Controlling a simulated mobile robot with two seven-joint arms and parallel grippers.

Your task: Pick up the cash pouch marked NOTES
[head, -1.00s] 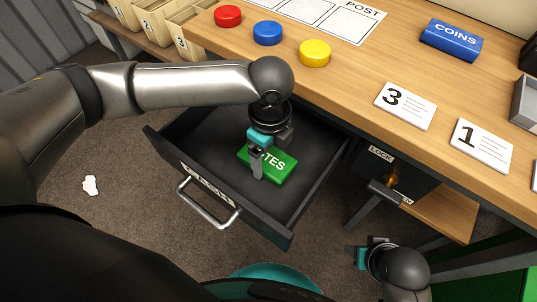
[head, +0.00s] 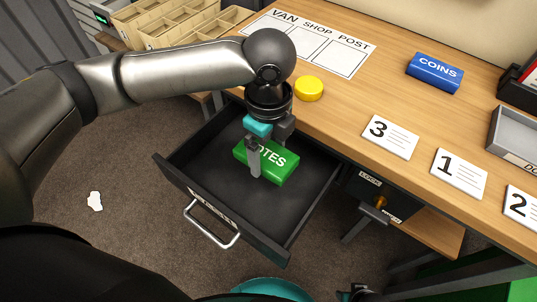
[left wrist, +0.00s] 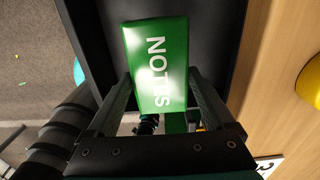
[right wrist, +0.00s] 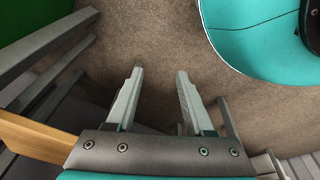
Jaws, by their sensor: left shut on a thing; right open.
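The green cash pouch marked NOTES (head: 278,163) is inside the open dark drawer (head: 287,222). My left gripper (head: 256,165) reaches down into the drawer and is shut on the pouch. In the left wrist view the pouch (left wrist: 158,60) sits between the two fingers, its lettering facing the camera. I cannot tell whether the pouch still touches the drawer floor. My right gripper (right wrist: 158,80) is open and empty over the carpet in the right wrist view; only a bit of it shows at the bottom edge of the head view.
The desk holds a yellow disc (head: 309,88), a blue COINS pouch (head: 434,72), numbered cards (head: 390,137) and a grey tray (head: 516,132). The drawer walls surround the left gripper. A lock panel (head: 382,197) is right of the drawer. A teal round seat (right wrist: 260,45) is near the right gripper.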

